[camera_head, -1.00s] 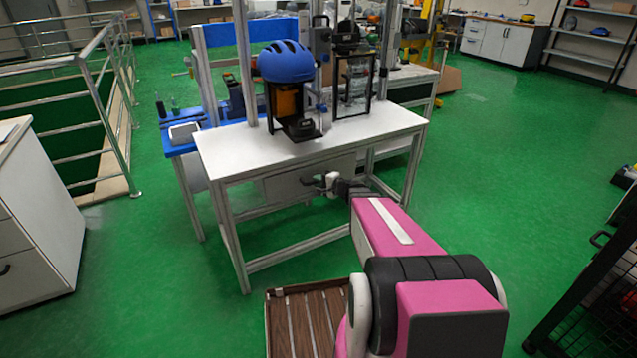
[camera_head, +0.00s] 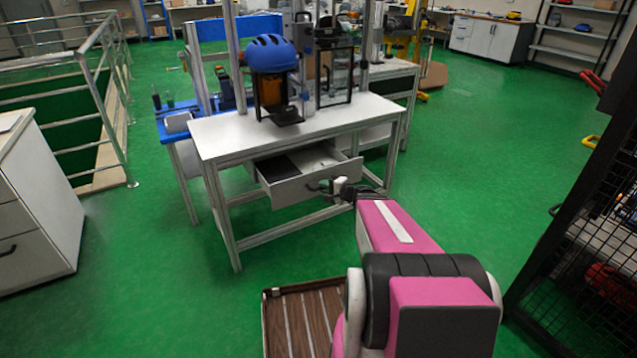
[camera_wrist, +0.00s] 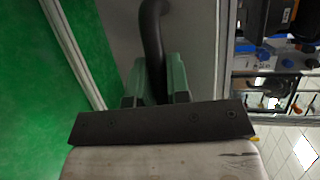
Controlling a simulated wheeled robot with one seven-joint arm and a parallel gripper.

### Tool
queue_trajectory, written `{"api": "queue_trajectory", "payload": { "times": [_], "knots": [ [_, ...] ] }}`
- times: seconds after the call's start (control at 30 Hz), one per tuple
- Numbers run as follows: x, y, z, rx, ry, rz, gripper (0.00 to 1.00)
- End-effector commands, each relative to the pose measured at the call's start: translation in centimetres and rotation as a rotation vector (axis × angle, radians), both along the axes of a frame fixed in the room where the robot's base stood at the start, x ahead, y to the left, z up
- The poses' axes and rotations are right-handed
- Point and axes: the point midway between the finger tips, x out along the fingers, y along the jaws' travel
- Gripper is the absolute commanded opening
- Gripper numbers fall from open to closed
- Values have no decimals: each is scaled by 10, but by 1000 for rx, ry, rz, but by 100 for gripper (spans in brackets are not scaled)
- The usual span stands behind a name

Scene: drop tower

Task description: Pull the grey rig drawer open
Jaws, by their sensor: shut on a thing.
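The grey rig drawer (camera_head: 305,184) sits under the white tabletop of the drop rig and stands part-way out, its inside visible from above. Its dark bar handle (camera_head: 322,186) is on the front panel. My gripper (camera_head: 338,187) is at the handle, at the end of my pink arm. In the wrist view the drawer front (camera_wrist: 190,40) fills the middle, and my gripper's fingers (camera_wrist: 157,85) are closed around the dark handle (camera_wrist: 154,30). A dark plate at the wrist hides part of the fingers.
A blue helmet (camera_head: 271,54) sits on the rig above the white tabletop (camera_head: 215,138). A black mesh cage (camera_head: 580,220) stands at the right. A white cabinet (camera_head: 38,200) and metal railing (camera_head: 105,100) are at the left. Green floor is clear around the rig.

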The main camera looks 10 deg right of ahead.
Motion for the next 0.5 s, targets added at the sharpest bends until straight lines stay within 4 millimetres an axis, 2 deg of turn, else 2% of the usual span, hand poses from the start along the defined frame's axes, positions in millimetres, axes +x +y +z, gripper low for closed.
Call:
{"api": "queue_trajectory", "payload": {
  "times": [0.03,0.2,0.5],
  "knots": [
    [-14,-3,1,-1,2,-2,0],
    [-38,-11,0,-1,2,-1,0],
    [-55,-18,0,-1,1,-1,0]
  ]
}}
